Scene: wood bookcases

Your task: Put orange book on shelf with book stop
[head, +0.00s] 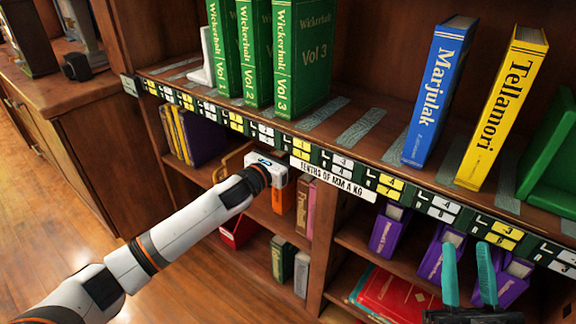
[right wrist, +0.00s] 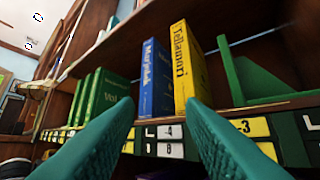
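An orange book (head: 279,200) shows as a narrow strip in the lower left compartment in the head view. My left arm reaches in there, and its gripper (head: 272,170) is right above and against this strip; its fingers are hidden, so I cannot tell whether it holds the book. On the upper shelf (head: 385,145) stand a blue book (head: 440,90) and a yellow book (head: 503,105), with a green book stop (head: 555,160) to their right, also in the right wrist view (right wrist: 240,75). My right gripper (head: 470,275) is open and empty in front of the shelf edge.
Several green books (head: 300,60) stand on the upper shelf, with a white stop (head: 207,60) at their left. Free shelf room lies between green and blue. Purple books (head: 390,232) and a red book (head: 395,295) fill the lower right compartments. A labelled strip (head: 330,178) edges the shelf.

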